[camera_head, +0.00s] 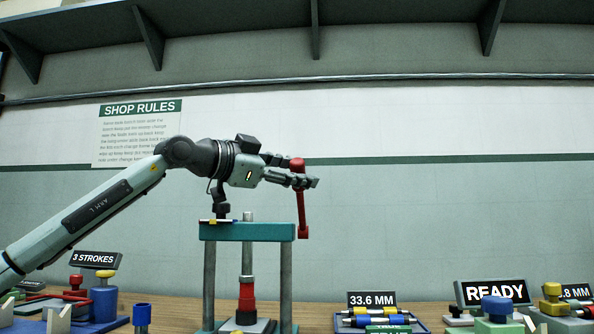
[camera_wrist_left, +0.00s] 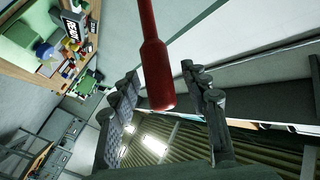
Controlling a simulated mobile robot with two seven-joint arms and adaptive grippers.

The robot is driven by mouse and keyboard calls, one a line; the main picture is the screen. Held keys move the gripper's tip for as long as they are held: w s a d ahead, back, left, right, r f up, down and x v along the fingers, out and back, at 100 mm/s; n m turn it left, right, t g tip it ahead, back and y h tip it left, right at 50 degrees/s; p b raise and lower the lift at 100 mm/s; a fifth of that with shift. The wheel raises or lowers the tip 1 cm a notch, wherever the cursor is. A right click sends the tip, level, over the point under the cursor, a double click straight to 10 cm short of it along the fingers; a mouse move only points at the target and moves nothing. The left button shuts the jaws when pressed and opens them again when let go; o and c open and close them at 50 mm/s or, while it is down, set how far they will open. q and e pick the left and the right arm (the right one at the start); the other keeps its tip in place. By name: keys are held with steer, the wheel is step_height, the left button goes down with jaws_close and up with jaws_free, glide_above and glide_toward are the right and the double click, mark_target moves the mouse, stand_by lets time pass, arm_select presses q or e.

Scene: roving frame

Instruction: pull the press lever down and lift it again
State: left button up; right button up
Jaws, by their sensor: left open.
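The press stands on the bench with a teal crossbeam (camera_head: 246,231) on grey posts and a red ram (camera_head: 246,295) below it. Its red lever (camera_head: 302,212) rises from the right end of the crossbeam and stands nearly upright, grip end at the top. My left gripper (camera_head: 303,173) is at that top end, its fingers on either side of it. In the left wrist view the lever's rounded red end (camera_wrist_left: 155,85) lies between the two open fingers, with gaps showing on both sides. My right gripper is not in view.
A "3 STROKES" sign (camera_head: 95,260) stands left of the press among coloured parts. A "33.6 MM" sign (camera_head: 371,299) and a "READY" sign (camera_head: 492,292) stand to the right. A shelf (camera_head: 250,20) runs along the wall overhead; the air right of the lever is clear.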

arm_select(q)
jaws_close()
stand_by(0.3)
